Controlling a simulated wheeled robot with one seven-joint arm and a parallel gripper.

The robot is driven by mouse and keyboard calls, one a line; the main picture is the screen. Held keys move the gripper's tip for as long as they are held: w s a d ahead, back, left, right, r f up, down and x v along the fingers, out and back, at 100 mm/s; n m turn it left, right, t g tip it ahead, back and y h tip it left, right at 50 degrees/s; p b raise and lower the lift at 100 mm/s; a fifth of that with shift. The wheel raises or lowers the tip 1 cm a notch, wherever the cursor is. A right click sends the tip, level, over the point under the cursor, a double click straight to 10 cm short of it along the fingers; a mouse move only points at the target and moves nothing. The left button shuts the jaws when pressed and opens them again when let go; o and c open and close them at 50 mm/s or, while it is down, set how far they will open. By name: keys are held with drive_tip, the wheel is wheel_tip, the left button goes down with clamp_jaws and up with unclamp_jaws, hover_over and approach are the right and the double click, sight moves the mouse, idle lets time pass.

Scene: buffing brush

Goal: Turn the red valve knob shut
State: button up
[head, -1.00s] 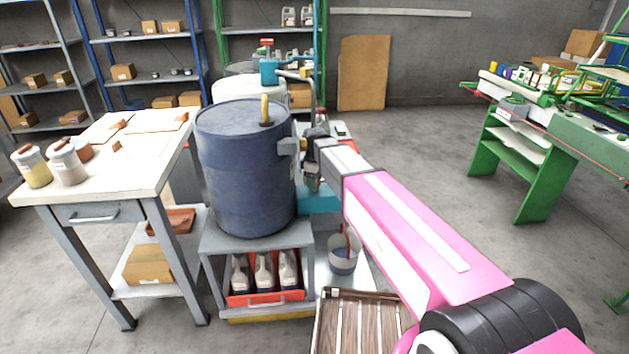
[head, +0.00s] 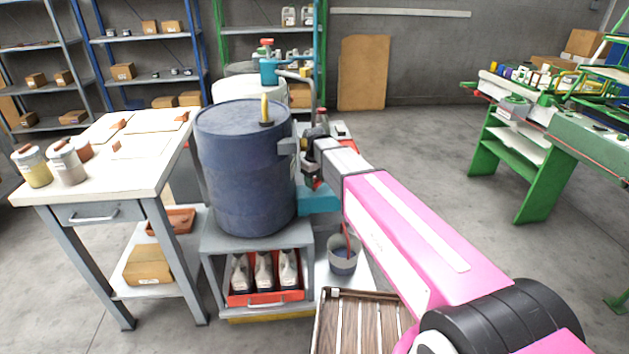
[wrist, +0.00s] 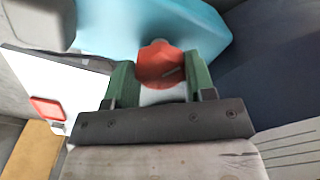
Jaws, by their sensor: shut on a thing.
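The red valve knob (wrist: 160,62) sits against the teal valve body (wrist: 120,28) in the wrist view. My gripper (wrist: 158,76) has its two green fingers on either side of the knob and is shut on it. In the head view the teal valve body (head: 320,201) shows at the lower right of the blue drum (head: 240,175). A small bit of red shows above it, and my wrist hides most of the knob and fingers there.
A grey stand (head: 212,240) bears the drum, with several bottles below. A grey pail (head: 343,262) stands under the valve, near a slatted wooden crate (head: 333,325). A white-topped workbench (head: 85,165) is at left. The floor at right is open up to a green bench (head: 510,165).

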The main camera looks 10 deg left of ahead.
drive_tip(key=m, duration=0.6)
drive_tip(key=shift+m, duration=0.3)
drive_tip(key=m, duration=0.5)
drive_tip(key=shift+m, duration=0.4)
drive_tip(key=o, duration=0.9)
